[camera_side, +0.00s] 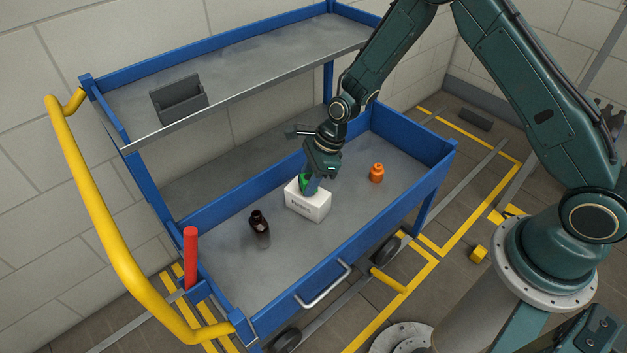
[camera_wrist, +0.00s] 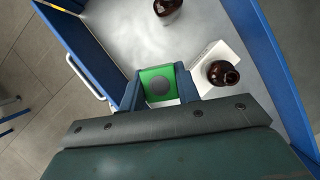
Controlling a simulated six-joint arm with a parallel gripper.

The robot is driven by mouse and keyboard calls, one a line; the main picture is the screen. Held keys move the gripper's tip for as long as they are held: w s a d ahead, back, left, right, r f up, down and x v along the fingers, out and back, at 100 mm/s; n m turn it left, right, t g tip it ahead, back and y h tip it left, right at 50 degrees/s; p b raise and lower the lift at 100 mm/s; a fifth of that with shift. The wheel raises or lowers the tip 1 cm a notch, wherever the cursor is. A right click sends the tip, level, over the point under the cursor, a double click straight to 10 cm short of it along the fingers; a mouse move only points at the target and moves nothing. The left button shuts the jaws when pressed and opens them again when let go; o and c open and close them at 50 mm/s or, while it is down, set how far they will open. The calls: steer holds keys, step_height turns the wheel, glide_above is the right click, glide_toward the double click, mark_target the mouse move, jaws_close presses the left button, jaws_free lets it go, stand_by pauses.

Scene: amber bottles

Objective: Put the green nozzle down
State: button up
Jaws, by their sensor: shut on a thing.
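The green nozzle (camera_wrist: 158,85) is held between the two fingers of my gripper (camera_wrist: 164,92) in the wrist view. In the side view my gripper (camera_side: 311,186) points down at a white box (camera_side: 308,204) with dark lettering, on the cart's lower tray. The green nozzle (camera_side: 304,181) shows at the box's top, partly covered by the fingers. I cannot tell whether it touches the box. One dark amber bottle (camera_side: 259,226) stands left of the box. The wrist view shows that bottle (camera_wrist: 168,10) and another amber bottle (camera_wrist: 222,74) close to the right finger.
An orange nozzle-like piece (camera_side: 376,173) stands on the tray right of the box. Blue walls (camera_side: 385,205) edge the tray. The upper shelf (camera_side: 240,75) overhangs behind and carries a grey holder (camera_side: 180,99). The tray's right part is mostly clear.

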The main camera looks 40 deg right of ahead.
steer(key=d+m+t, duration=0.1)
steer(key=d+m, duration=0.3)
steer(key=d, duration=1.7)
steer(key=shift+h, duration=0.4)
steer(key=f, duration=1.6)
steer(key=shift+w, duration=0.3)
steer(key=shift+f, duration=1.9)
steer(key=shift+f, duration=0.15)
steer(key=o, duration=1)
steer(key=shift+c, duration=0.2)
